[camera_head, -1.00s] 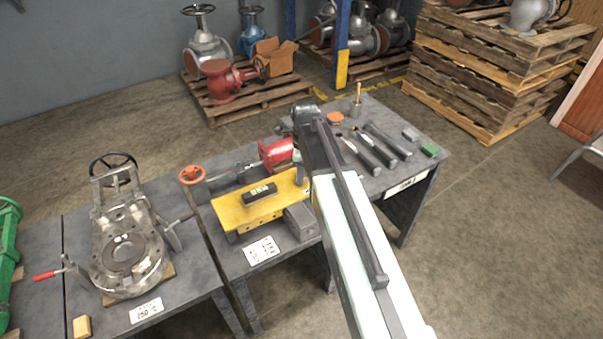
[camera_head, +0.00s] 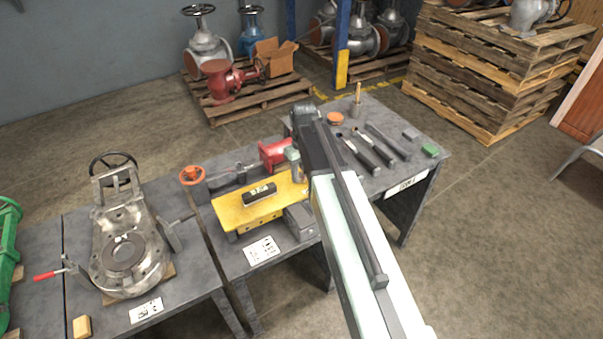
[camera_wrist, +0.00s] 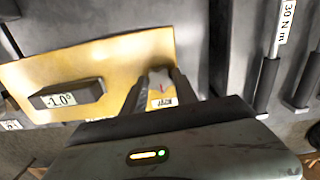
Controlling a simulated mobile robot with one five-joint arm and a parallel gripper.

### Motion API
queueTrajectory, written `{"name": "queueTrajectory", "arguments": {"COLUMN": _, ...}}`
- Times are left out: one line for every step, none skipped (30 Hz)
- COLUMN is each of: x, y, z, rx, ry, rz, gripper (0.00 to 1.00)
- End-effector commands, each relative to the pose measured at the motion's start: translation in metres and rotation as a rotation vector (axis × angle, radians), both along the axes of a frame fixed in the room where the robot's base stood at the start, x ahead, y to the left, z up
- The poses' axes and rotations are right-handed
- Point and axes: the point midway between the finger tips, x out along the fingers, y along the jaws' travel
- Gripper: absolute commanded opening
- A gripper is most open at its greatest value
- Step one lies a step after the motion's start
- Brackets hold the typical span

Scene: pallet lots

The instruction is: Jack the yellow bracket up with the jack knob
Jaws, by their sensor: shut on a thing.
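The yellow bracket (camera_head: 240,212) lies on the middle bench in the head view and fills the upper left of the wrist view (camera_wrist: 110,55). A black digital level (camera_head: 259,195) sits on it; in the wrist view the level's display (camera_wrist: 66,98) reads about -1.0°. My gripper (camera_wrist: 161,82) is at the bracket's right end, its two fingers shut on a small part there that appears to be the jack knob (camera_wrist: 161,76). The fingers hide most of the knob. A small label shows between them. In the head view my arm covers most of this spot.
An orange handwheel (camera_head: 192,175) is to the left. Dark-handled tools (camera_head: 368,155) lie on the right bench. A large valve body (camera_head: 125,250) stands on the left bench.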

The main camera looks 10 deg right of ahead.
Motion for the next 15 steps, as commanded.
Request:
{"name": "queueTrajectory", "arguments": {"x": -0.0014, "y": -0.0002, "z": -0.0007, "rx": -0.001, "ry": 0.004, "rz": -0.019, "gripper": 0.0}}
{"name": "queueTrajectory", "arguments": {"x": -0.0014, "y": -0.0002, "z": -0.0007, "rx": -0.001, "ry": 0.005, "rz": -0.031, "gripper": 0.0}}
{"name": "queueTrajectory", "arguments": {"x": -0.0014, "y": -0.0002, "z": -0.0007, "rx": -0.001, "ry": 0.005, "rz": -0.045, "gripper": 0.0}}
{"name": "queueTrajectory", "arguments": {"x": -0.0015, "y": -0.0002, "z": -0.0007, "rx": -0.001, "ry": 0.005, "rz": -0.056, "gripper": 0.0}}
{"name": "queueTrajectory", "arguments": {"x": -0.0014, "y": -0.0001, "z": -0.0007, "rx": -0.001, "ry": 0.005, "rz": -0.063, "gripper": 0.0}}
{"name": "queueTrajectory", "arguments": {"x": -0.0014, "y": -0.0001, "z": -0.0007, "rx": -0.001, "ry": 0.006, "rz": -0.073, "gripper": 0.0}}
{"name": "queueTrajectory", "arguments": {"x": -0.0015, "y": -0.0002, "z": -0.0007, "rx": -0.001, "ry": 0.006, "rz": -0.08, "gripper": 0.0}}
{"name": "queueTrajectory", "arguments": {"x": -0.0015, "y": -0.0002, "z": -0.0007, "rx": -0.001, "ry": 0.006, "rz": -0.085, "gripper": 0.0}}
{"name": "queueTrajectory", "arguments": {"x": -0.0015, "y": -0.0002, "z": -0.0007, "rx": -0.001, "ry": 0.006, "rz": -0.091, "gripper": 0.0}}
{"name": "queueTrajectory", "arguments": {"x": -0.0015, "y": -0.0002, "z": -0.0007, "rx": -0.001, "ry": 0.006, "rz": -0.094, "gripper": 0.0}}
{"name": "queueTrajectory", "arguments": {"x": -0.0015, "y": -0.0002, "z": -0.0007, "rx": -0.001, "ry": 0.006, "rz": -0.097, "gripper": 0.0}}
{"name": "queueTrajectory", "arguments": {"x": -0.0015, "y": -0.0002, "z": -0.0007, "rx": -0.001, "ry": 0.006, "rz": -0.1, "gripper": 0.0}}
{"name": "queueTrajectory", "arguments": {"x": -0.0015, "y": -0.0002, "z": -0.0007, "rx": -0.001, "ry": 0.006, "rz": -0.101, "gripper": 0.0}}
{"name": "queueTrajectory", "arguments": {"x": -0.0015, "y": -0.0002, "z": -0.0007, "rx": -0.001, "ry": 0.006, "rz": -0.102, "gripper": 0.0}}
{"name": "queueTrajectory", "arguments": {"x": -0.0015, "y": -0.0002, "z": -0.0007, "rx": -0.001, "ry": 0.006, "rz": -0.103, "gripper": 0.0}}
